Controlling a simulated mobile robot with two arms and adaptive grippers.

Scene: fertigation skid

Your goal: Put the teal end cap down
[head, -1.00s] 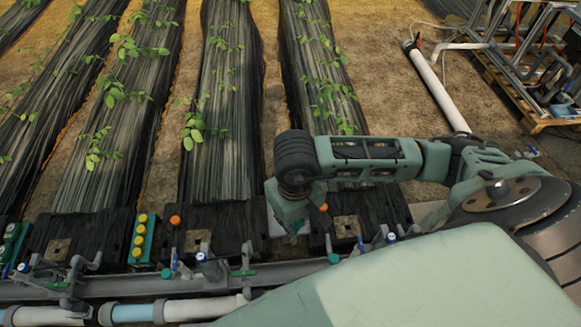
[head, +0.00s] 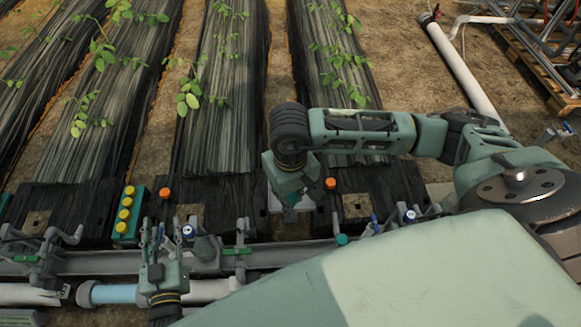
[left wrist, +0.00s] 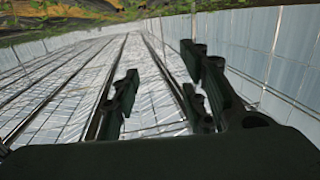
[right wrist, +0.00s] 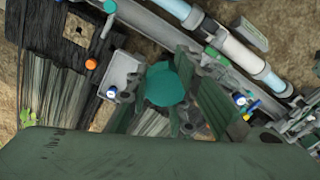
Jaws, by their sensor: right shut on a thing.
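The teal end cap (right wrist: 165,86) shows as a round disc between the fingers of my right gripper (right wrist: 158,102) in the right wrist view. The right gripper is shut on it. In the head view, my right gripper (head: 291,199) hangs down over the black bed ends behind the pipe rail; the held cap cannot be made out there. My left gripper (head: 163,240) points up at the lower left of the head view, in front of the rail. Its fingers are apart and empty in the left wrist view (left wrist: 163,95).
A grey pipe rail (head: 300,260) with valves runs across the front, with a white and blue pipe (head: 110,294) below. A green block with yellow knobs (head: 125,212) stands at left. Orange knobs (head: 165,193) and a small teal piece (head: 341,240) sit nearby. Planted rows lie beyond.

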